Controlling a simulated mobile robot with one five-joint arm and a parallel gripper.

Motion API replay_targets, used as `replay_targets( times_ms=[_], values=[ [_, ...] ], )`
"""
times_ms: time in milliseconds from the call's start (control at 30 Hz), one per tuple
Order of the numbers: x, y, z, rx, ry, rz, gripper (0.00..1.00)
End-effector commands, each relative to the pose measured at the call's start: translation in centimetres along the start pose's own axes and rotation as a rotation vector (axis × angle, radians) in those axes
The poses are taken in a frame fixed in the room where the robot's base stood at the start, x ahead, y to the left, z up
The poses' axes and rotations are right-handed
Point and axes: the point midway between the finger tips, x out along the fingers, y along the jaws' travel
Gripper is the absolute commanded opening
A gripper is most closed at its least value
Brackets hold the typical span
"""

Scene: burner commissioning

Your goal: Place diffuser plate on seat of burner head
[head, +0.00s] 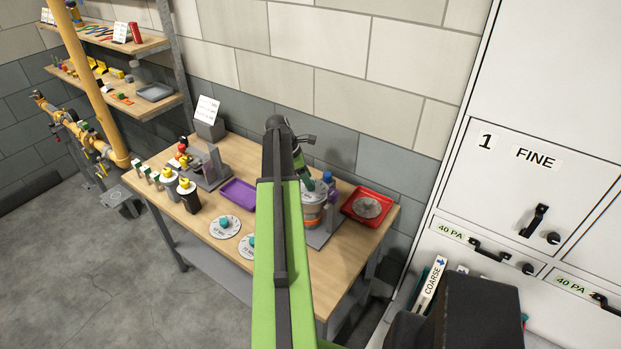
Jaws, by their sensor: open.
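My green arm (280,240) reaches over the workbench and bends down at its far end. My gripper (308,184) points down there and is open, just above what looks like the burner head (313,214), a grey cylinder with an orange band. The arm covers the left of the burner head, and I cannot make out its seat clearly. A teal part shows near its top, too small to tell apart. Two pale round plates with teal knobs lie on the bench left of my arm: one in full (224,228), one partly hidden (247,246). Which is the diffuser plate is unclear.
A red tray (384,221) with a grey disc (367,207) is at the bench's right end. A purple tray (239,192), black-and-white canisters (188,196) and a grey fixture (208,172) stand left. A white cabinet (555,110) is at right, a yellow pipe (95,85) at left.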

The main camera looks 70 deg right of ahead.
Motion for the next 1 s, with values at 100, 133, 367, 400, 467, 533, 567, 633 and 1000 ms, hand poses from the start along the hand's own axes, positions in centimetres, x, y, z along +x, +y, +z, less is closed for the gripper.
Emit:
replay_targets(
  times_ms=[100,133,367,400,467,533,567,633,1000],
  values=[
    [-3.7,0.0,0.4,-0.001,0.0,0.0,0.53],
    [-4.5,0.0,0.5,0.0,0.0,0.0,0.53],
    [-9.2,0.0,0.3,-0.001,0.0,0.001,0.53],
    [-9.6,0.0,0.3,0.0,0.0,0.001,0.53],
    [-9.8,0.0,0.2,0.001,0.0,0.001,0.53],
    [-9.9,0.0,0.1,0.001,0.0,0.001,0.53],
    [-9.8,0.0,0.0,0.001,0.0,0.001,0.53],
    [-9.7,0.0,0.0,0.001,0.0,0.001,0.53],
    [-14.0,-2.2,-11.7,0.069,0.062,0.053,0.53]
  ],
)
